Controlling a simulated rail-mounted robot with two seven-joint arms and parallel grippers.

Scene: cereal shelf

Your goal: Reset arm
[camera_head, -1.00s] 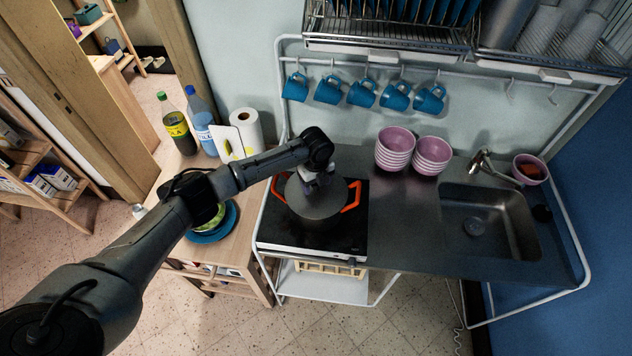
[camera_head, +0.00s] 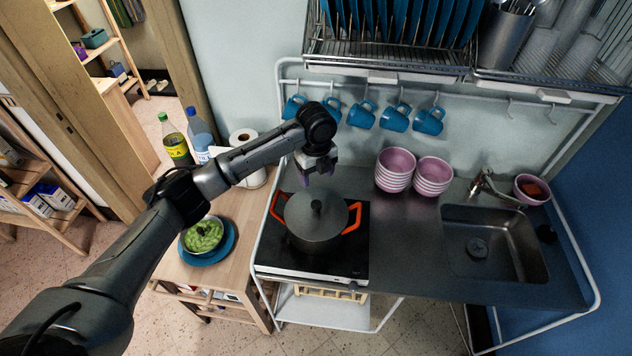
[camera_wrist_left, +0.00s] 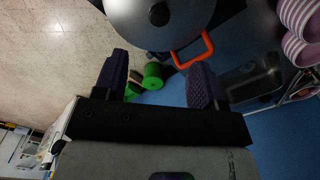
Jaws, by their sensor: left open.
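My left gripper (camera_head: 317,174) is open and empty in the head view. It hangs above and behind the dark pot, apart from its lid. In the left wrist view its two purple-grey fingers (camera_wrist_left: 160,85) are spread with nothing between them. The pot (camera_head: 315,222) has orange-red handles and a lid with a dark knob, and it stands on the black hob (camera_head: 345,262). The pot also shows at the top of the left wrist view (camera_wrist_left: 160,25). My right gripper is in neither view.
Blue mugs (camera_head: 394,118) hang from the rail behind. Stacked pink bowls (camera_head: 433,176) stand between the hob and the sink (camera_head: 492,240). A bowl of green food (camera_head: 203,237) sits on a blue plate on the wooden table. Bottles (camera_head: 175,146) and a paper roll (camera_head: 244,137) stand behind my arm.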

